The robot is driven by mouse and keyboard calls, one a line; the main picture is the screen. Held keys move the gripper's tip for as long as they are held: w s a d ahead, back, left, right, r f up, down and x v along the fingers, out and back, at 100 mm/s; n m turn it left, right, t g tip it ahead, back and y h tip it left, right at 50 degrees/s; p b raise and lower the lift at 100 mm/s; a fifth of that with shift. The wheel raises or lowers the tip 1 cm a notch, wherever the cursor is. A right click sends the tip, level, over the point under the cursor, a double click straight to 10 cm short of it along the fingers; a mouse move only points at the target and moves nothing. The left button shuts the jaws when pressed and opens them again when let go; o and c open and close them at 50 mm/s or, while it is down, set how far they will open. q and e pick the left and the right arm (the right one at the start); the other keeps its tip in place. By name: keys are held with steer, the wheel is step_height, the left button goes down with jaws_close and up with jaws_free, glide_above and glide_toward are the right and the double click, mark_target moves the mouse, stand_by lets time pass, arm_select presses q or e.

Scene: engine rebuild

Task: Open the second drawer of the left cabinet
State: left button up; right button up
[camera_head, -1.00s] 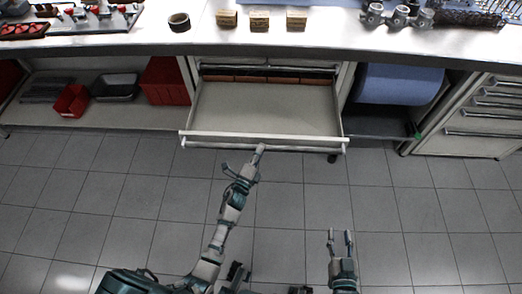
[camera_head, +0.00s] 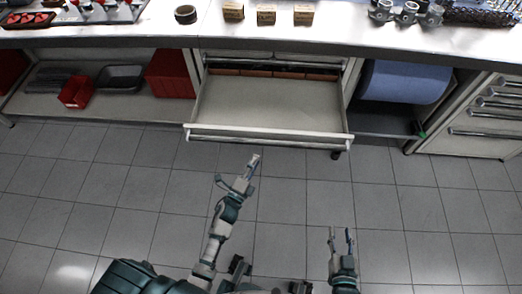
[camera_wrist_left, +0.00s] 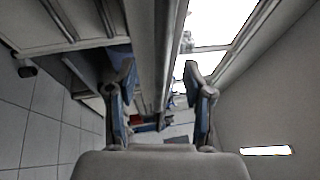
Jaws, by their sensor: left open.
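An open drawer (camera_head: 262,103) juts far out of the left cabinet (camera_head: 199,72) under the workbench. Its inside is pale and mostly bare, with brown-red items along the back. A pale handle bar (camera_head: 268,141) runs along its front edge. Another drawer front (camera_head: 235,58) sits shut above it. My left gripper (camera_head: 238,171) is open and empty, a short way in front of the handle and apart from it. In the left wrist view my left gripper (camera_wrist_left: 160,88) has its fingers spread, with a long pale edge beyond them. My right gripper (camera_head: 341,234) is open and empty, low over the floor.
The workbench (camera_head: 340,35) carries small boxes (camera_head: 266,14), a dark ring (camera_head: 185,14) and metal parts (camera_head: 408,12). Red bins (camera_head: 170,74) stand on the left shelf. A blue roll (camera_head: 404,82) and another drawer cabinet (camera_head: 480,125) are at right. The tiled floor is clear.

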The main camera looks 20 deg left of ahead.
arm_select(q)
steer(key=v, duration=0.4)
steer(key=shift+s+a+f, duration=0.15)
steer(key=shift+s+a, duration=0.1)
arm_select(e)
steer(key=shift+a, duration=0.1)
